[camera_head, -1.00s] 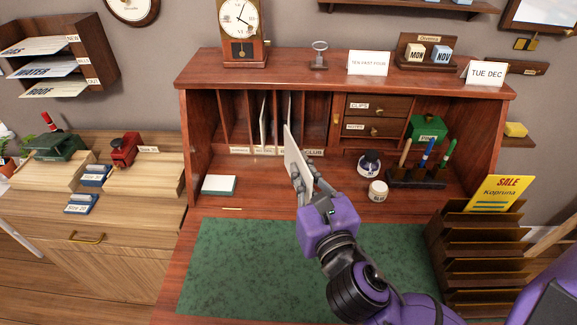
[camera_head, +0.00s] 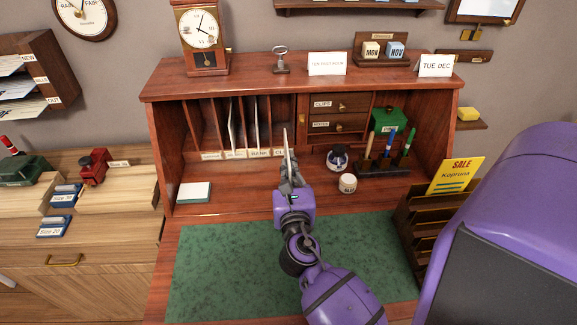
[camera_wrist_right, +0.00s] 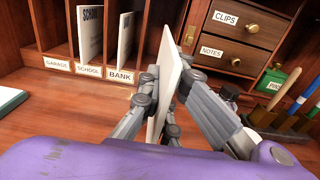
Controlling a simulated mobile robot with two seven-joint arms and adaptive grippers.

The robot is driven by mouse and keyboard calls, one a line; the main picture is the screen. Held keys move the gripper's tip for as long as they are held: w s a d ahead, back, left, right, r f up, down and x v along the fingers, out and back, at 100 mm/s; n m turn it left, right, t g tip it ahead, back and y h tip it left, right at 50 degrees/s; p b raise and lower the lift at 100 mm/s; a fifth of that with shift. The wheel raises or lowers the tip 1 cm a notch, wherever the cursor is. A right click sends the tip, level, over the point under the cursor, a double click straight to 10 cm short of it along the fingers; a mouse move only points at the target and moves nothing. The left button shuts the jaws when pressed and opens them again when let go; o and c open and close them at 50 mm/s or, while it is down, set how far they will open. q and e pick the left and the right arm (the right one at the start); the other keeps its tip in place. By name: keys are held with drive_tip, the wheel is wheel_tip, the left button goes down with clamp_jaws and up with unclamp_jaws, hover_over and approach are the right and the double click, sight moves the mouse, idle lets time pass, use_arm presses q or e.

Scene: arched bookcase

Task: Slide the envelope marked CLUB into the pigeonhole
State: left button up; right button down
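A thin white envelope (camera_head: 287,150) stands upright, nearly edge-on, in my right gripper (camera_head: 287,170). Its marking cannot be read. In the right wrist view the gripper (camera_wrist_right: 165,92) has its fingers closed on both faces of the envelope (camera_wrist_right: 172,68). The rightmost pigeonhole (camera_head: 281,120) is behind the envelope, right of the BANK slot; its label is mostly hidden. The envelope's far edge points toward this slot; I cannot tell whether it is at the opening. My left gripper is not in view.
Slots to the left are labelled GARAGE, SCHOOL and BANK (camera_wrist_right: 122,76); the last two hold envelopes.

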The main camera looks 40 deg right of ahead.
drive_tip(key=shift+x, duration=1.5)
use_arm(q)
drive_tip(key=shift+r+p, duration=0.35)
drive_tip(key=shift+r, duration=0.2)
use_arm(e)
drive_tip(key=shift+x, duration=1.4)
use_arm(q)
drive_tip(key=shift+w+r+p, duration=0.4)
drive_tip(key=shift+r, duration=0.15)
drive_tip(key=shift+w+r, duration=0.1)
use_arm(e)
drive_tip(key=shift+x, duration=1.3)
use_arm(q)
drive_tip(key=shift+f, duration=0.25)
use_arm(e)
drive_tip(key=shift+x, duration=2.7)
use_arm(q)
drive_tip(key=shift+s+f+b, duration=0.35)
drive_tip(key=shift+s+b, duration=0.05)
use_arm(e)
drive_tip(key=shift+x, duration=1.8)
